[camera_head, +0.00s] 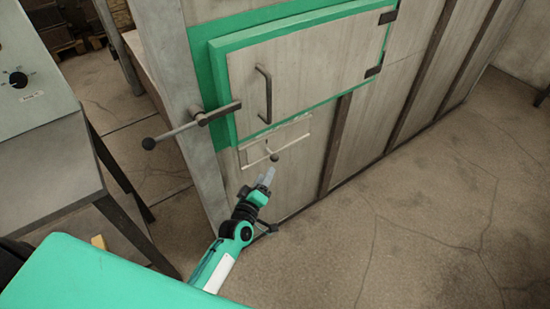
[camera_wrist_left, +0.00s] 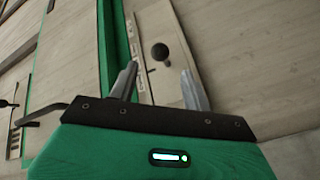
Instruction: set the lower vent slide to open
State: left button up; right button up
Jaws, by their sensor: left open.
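The lower vent slide (camera_head: 290,135) is a pale plate set in the furnace wall below the green-framed door, with a small dark round knob (camera_head: 275,157) near its lower edge. In the left wrist view the vent plate (camera_wrist_left: 172,84) bears the same knob (camera_wrist_left: 160,52). My left gripper (camera_head: 268,173) is just below the knob in the head view. In the left wrist view its two grey fingers (camera_wrist_left: 160,68) are open and empty, with the knob lined up between them and just beyond the tips. I cannot tell the exact gap to it. My right gripper is not in view.
Above the slide is the furnace door (camera_head: 315,65) with a dark bar handle (camera_head: 264,92). A latch lever (camera_head: 190,127) with a ball end sticks out left of it. A grey control box (camera_head: 30,70) stands at left. The floor (camera_head: 420,220) at right is clear.

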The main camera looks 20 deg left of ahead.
aim_at(275, 157)
pick_arm(q)
jog(key=w, duration=0.9)
jog(key=shift+w+d, duration=0.1)
jog(key=shift+d, duration=0.25)
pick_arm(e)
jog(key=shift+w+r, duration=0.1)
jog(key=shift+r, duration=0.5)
pick_arm(q)
jog(key=shift+c, duration=0.4)
grip_shut()
jog(key=w+d+b, duration=0.1)
jog(key=w+d, duration=0.3)
jog(key=w, duration=0.2)
jog(key=shift+d+b, duration=0.35)
jog(key=shift+d, duration=0.05)
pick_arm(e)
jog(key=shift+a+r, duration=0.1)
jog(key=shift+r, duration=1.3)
